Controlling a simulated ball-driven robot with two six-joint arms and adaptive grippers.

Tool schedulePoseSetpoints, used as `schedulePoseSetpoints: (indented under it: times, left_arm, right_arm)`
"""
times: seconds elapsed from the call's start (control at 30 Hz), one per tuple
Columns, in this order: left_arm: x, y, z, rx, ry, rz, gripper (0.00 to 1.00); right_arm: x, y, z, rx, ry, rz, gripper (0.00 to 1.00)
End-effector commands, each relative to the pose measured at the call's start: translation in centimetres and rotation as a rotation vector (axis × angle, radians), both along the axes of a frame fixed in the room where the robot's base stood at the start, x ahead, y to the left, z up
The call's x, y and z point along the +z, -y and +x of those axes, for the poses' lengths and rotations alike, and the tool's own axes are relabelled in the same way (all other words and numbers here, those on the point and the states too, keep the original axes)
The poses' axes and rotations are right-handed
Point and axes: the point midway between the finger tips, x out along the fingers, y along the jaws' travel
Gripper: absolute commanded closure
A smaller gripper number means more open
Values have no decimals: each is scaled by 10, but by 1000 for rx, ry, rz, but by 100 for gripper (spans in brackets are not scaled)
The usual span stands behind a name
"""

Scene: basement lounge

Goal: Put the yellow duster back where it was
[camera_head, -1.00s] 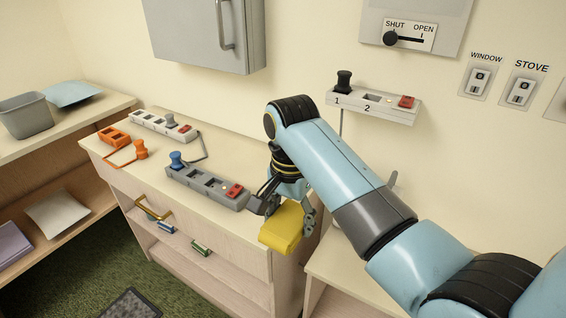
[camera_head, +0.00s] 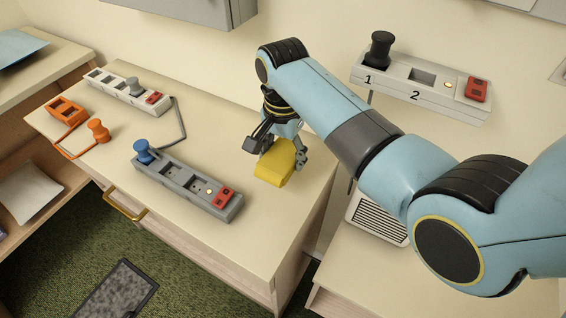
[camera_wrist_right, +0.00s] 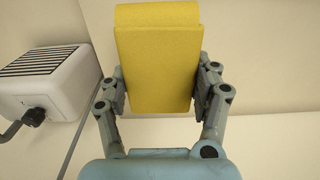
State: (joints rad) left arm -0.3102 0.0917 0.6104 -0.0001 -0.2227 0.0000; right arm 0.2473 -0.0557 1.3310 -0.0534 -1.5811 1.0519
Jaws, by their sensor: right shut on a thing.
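The yellow duster (camera_head: 274,164) is a soft yellow block between the fingers of my right gripper (camera_head: 278,146). The gripper is shut on it, over the right end of the wooden cabinet top. In the right wrist view the duster (camera_wrist_right: 158,60) fills the upper middle, with a finger of my right gripper (camera_wrist_right: 160,92) on each side. I cannot tell for sure whether its underside touches the cabinet top. My left gripper is not in view.
The cabinet top (camera_head: 215,112) holds a grey power strip (camera_head: 185,183) with a blue plug, a white strip (camera_head: 125,89) and an orange socket (camera_head: 66,111). A white vented box (camera_head: 378,216) stands lower right. A wall strip (camera_head: 420,88) hangs behind my arm.

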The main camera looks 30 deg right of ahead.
Motion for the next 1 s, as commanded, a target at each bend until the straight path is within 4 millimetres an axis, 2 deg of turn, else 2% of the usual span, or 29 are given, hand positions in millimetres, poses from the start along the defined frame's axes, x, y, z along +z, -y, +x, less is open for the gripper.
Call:
schedulePoseSetpoints:
  times: [0.13,0.3,0.43,0.7,0.73,0.9,1.0]
  left_arm:
    - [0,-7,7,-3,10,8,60]
    - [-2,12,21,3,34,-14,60]
    - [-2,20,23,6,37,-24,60]
    - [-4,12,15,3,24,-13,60]
    - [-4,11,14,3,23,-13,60]
    - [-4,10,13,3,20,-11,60]
    - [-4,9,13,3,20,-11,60]
  right_arm:
    - [-19,1,0,0,-1,-2,66]
    - [-42,1,0,-1,-1,-2,66]
    - [-45,1,0,-1,2,-1,66]
    - [-48,2,0,-1,2,-3,66]
    - [-48,2,0,-1,2,-3,33]
    - [-47,2,0,-1,2,-3,12]
    - [-47,1,0,-1,2,-3,12]
